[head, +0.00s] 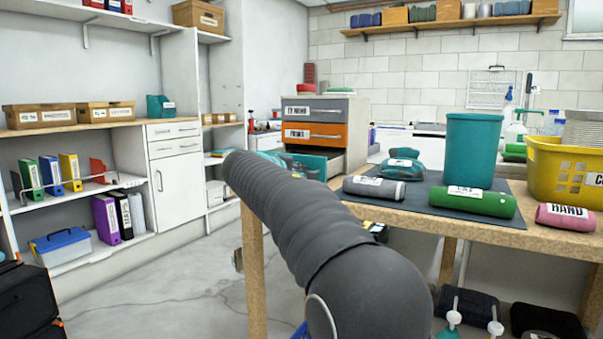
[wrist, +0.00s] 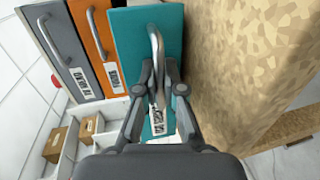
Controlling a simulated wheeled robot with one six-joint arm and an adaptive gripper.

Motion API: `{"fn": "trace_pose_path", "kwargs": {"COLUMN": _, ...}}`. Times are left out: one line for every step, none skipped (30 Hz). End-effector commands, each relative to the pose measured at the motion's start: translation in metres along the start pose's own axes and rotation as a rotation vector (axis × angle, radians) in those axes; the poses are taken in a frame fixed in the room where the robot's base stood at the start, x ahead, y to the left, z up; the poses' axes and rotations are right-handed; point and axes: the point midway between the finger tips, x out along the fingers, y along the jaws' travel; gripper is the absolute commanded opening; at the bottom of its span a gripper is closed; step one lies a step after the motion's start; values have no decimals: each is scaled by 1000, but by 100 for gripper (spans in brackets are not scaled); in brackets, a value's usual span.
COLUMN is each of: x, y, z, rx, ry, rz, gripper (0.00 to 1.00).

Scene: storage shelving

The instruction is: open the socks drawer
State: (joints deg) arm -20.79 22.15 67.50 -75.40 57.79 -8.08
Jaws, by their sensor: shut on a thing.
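The drawer unit (head: 350,110) stands on the far side of the wooden worktop, with a grey, an orange and a teal drawer. The teal drawer (head: 312,163) is the lowest visible one and sticks out from the unit; my arm hides part of it. In the wrist view the teal drawer front (wrist: 125,42) stands out past the others and carries a metal bar handle (wrist: 155,42). My gripper (wrist: 160,78) is shut on this handle. The teal front's label (wrist: 158,120) is partly covered by my fingers, and I cannot read it. My gripper is hidden in the head view.
The grey drawer (head: 300,110) and orange drawer (head: 315,134) are closed. The worktop (head: 400,213) runs close beside the teal drawer, bearing rolled towels, a teal bin (head: 472,148) and a yellow basket (head: 565,172). Open floor (head: 190,285) lies to the left.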

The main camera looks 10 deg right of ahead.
Motion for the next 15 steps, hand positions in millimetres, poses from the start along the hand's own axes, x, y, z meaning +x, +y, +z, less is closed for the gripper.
{"fn": "trace_pose_path", "kwargs": {"x": 0, "y": 0, "z": -2, "rx": 0, "ry": 6, "rz": 0, "gripper": 10}}
{"fn": "trace_pose_path", "kwargs": {"x": 0, "y": 0, "z": -2, "rx": 0, "ry": 6, "rz": 0, "gripper": 18}}
{"fn": "trace_pose_path", "kwargs": {"x": 0, "y": 0, "z": -2, "rx": 0, "ry": 5, "rz": 0, "gripper": 19}}
{"fn": "trace_pose_path", "kwargs": {"x": 0, "y": 0, "z": -1, "rx": 0, "ry": 5, "rz": 0, "gripper": 19}}
{"fn": "trace_pose_path", "kwargs": {"x": 1, "y": 0, "z": 0, "rx": 1, "ry": 3, "rz": 0, "gripper": 19}}
{"fn": "trace_pose_path", "kwargs": {"x": 2, "y": 0, "z": 0, "rx": 1, "ry": 2, "rz": 0, "gripper": 19}}
{"fn": "trace_pose_path", "kwargs": {"x": 2, "y": 0, "z": 1, "rx": 1, "ry": 1, "rz": 0, "gripper": 19}}
{"fn": "trace_pose_path", "kwargs": {"x": 2, "y": 0, "z": 1, "rx": 1, "ry": 0, "rz": 0, "gripper": 19}}
{"fn": "trace_pose_path", "kwargs": {"x": 2, "y": 0, "z": 2, "rx": 1, "ry": 0, "rz": 0, "gripper": 19}}
{"fn": "trace_pose_path", "kwargs": {"x": 2, "y": 0, "z": 2, "rx": 1, "ry": 0, "rz": 0, "gripper": 19}}
{"fn": "trace_pose_path", "kwargs": {"x": 2, "y": 0, "z": 2, "rx": 1, "ry": 0, "rz": 0, "gripper": 19}}
{"fn": "trace_pose_path", "kwargs": {"x": 1, "y": 1, "z": 2, "rx": 1, "ry": 0, "rz": 0, "gripper": 19}}
{"fn": "trace_pose_path", "kwargs": {"x": -1, "y": 1, "z": 1, "rx": 1, "ry": 0, "rz": 0, "gripper": 19}}
{"fn": "trace_pose_path", "kwargs": {"x": -3, "y": 1, "z": 1, "rx": 1, "ry": 0, "rz": 0, "gripper": 19}}
{"fn": "trace_pose_path", "kwargs": {"x": -7, "y": 1, "z": 1, "rx": 1, "ry": 1, "rz": 0, "gripper": 19}}
